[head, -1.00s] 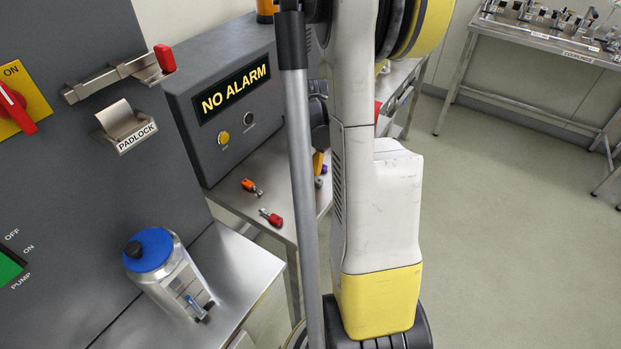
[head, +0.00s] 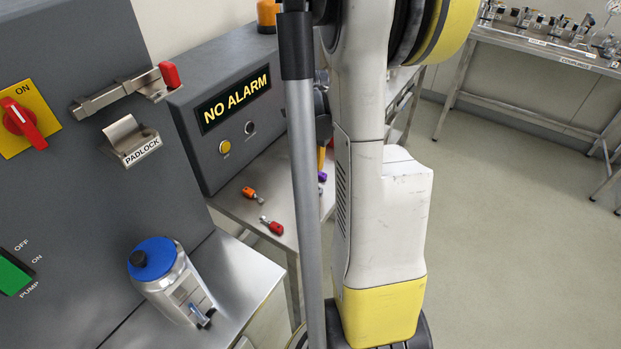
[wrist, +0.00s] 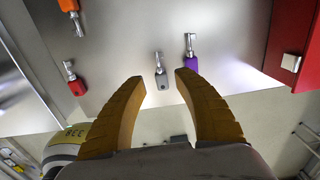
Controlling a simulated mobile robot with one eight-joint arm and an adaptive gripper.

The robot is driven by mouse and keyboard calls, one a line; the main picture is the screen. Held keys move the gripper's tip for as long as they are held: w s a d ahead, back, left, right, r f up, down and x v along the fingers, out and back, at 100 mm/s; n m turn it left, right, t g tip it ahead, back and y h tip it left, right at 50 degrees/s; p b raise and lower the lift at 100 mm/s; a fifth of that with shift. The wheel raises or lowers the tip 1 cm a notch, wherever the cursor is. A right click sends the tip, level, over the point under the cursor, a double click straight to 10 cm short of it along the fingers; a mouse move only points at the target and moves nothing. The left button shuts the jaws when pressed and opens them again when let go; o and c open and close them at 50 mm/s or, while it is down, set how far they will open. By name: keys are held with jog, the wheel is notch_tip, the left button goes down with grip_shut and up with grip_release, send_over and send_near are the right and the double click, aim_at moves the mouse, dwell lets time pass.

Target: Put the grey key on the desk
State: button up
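The grey key (wrist: 161,80) lies on the metal desk (wrist: 120,65) near its edge in the wrist view. My gripper (wrist: 160,78) is open, its two yellow-brown fingers spread, with the grey key in line with the gap between the fingertips. The fingers do not appear to hold anything. A purple key (wrist: 191,48) lies just right of the grey one. In the head view the desk (head: 285,205) is partly hidden by my arm, a little of my gripper shows behind it, and I cannot make out the grey key clearly.
A red key (head: 272,226) and an orange key (head: 250,193) lie on the desk to the left. The alarm box (head: 225,130) stands at its back. A red box (wrist: 295,45) is at the right in the wrist view. A blue-lidded canister (head: 170,280) stands on a nearer bench.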

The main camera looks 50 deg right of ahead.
aim_at(310, 186)
notch_tip(310, 186, up, 7)
jog(key=p, duration=0.2)
jog(key=shift+r, duration=0.2)
jog(key=a+r+n+t, duration=0.2)
jog(key=a+r+n, duration=0.1)
jog(key=a+n, duration=0.7)
jog(key=a+r+n+t, duration=0.2)
jog(key=a+r+n, duration=0.1)
jog(key=a+n, duration=0.8)
jog(key=a+r+n+t, duration=0.3)
jog(key=a+n, duration=0.7)
jog(key=n, duration=0.4)
jog(key=shift+s+a, duration=0.35)
jog(key=shift+a, duration=0.05)
